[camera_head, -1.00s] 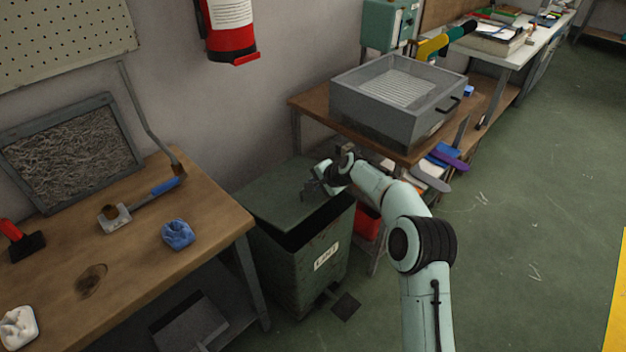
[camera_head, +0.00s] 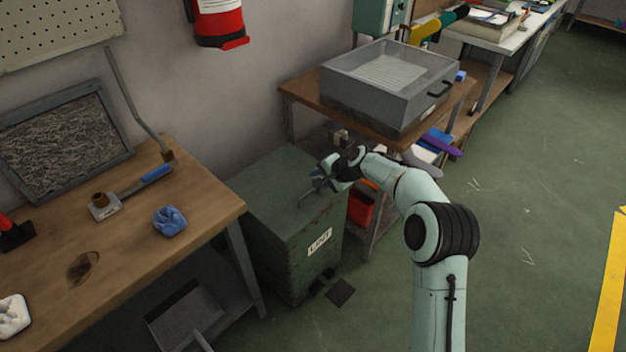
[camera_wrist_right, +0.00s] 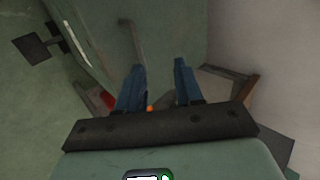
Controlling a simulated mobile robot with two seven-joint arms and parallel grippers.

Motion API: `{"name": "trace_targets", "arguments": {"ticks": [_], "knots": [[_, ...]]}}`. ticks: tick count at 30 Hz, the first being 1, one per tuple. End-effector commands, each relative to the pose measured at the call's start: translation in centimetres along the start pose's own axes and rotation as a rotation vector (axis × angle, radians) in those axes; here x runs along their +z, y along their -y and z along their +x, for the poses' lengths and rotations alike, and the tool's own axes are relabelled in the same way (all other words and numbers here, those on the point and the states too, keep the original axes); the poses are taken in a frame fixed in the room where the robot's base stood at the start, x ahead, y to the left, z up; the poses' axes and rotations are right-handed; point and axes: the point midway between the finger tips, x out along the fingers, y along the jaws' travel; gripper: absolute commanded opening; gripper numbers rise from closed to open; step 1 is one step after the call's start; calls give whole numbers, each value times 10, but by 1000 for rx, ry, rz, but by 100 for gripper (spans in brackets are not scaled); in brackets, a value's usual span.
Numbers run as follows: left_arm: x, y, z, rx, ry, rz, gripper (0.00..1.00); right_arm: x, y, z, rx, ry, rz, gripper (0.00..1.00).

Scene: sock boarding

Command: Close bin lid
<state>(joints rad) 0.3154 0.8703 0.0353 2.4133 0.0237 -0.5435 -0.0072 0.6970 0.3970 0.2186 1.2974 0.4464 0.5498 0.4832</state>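The green bin (camera_head: 290,262) with a "LINT" label stands on the floor between the two benches. Its lid (camera_head: 272,195) lies flat over the top, with no dark opening showing along the front. My right gripper (camera_head: 316,184) is just above the lid, beside the handle. In the right wrist view its two blue fingers (camera_wrist_right: 158,82) are apart with nothing held between them. Whether a finger touches the lid I cannot tell. My left gripper is not in view.
A wooden bench (camera_head: 130,235) with a blue crumpled item (camera_head: 169,221) stands left of the bin. A wooden table (camera_head: 300,90) with a grey tray (camera_head: 345,90) stands behind right. A red container (camera_head: 360,208) is beside the bin. Open floor (camera_head: 530,200) lies right.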

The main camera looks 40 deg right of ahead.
Motion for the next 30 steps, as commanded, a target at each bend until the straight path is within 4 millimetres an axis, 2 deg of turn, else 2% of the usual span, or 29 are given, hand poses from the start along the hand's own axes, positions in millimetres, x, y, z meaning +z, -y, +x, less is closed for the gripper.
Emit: {"name": "trace_targets", "arguments": {"ticks": [1,6,12,30], "knots": [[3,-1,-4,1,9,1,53,-1,2,-16,-1,-3,2,36],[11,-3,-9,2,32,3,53,-1,1,-50,-1,-3,0,36],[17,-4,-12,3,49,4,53,0,1,-72,0,1,0,36],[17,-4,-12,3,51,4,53,0,0,-76,0,1,0,36]]}}
